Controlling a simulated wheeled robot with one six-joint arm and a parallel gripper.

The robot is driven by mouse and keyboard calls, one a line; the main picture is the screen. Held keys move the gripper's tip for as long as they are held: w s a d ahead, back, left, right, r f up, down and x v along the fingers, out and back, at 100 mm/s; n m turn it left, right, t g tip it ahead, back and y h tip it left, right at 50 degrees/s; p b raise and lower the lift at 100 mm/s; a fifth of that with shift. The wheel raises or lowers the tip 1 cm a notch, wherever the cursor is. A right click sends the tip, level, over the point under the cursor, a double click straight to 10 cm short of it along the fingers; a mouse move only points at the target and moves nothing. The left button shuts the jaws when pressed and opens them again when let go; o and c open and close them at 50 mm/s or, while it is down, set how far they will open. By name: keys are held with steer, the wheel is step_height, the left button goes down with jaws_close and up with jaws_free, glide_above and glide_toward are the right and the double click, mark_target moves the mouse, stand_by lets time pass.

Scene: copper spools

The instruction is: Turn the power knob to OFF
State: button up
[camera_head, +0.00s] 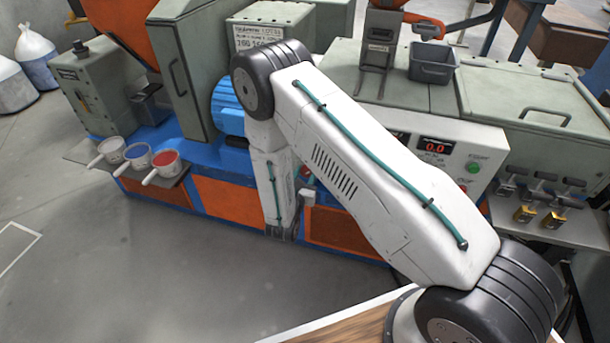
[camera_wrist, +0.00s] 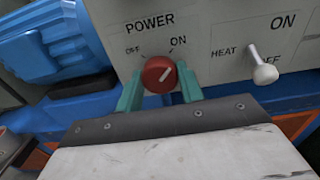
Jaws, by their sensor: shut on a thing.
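The red power knob (camera_wrist: 159,75) sits on a pale panel under the word POWER in the wrist view, with OFF marked at its upper left and ON at its upper right. Its white pointer line slants to the upper right, towards ON. My gripper (camera_wrist: 160,70) has one teal finger on each side of the knob and is shut on it.
A white heat lever (camera_wrist: 264,70) stands out from the panel right of the knob. A blue motor (camera_wrist: 60,40) is at the left. In the head view, a red display (camera_head: 436,147) reads 0.0, and several cups (camera_head: 138,153) stand on a left shelf.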

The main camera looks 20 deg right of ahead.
steer(key=n, duration=0.4)
steer(key=shift+n, duration=0.4)
steer(key=n, duration=0.4)
steer(key=shift+n, duration=0.3)
steer(key=n, duration=0.4)
steer(key=shift+n, duration=2.1)
steer(key=o, duration=1)
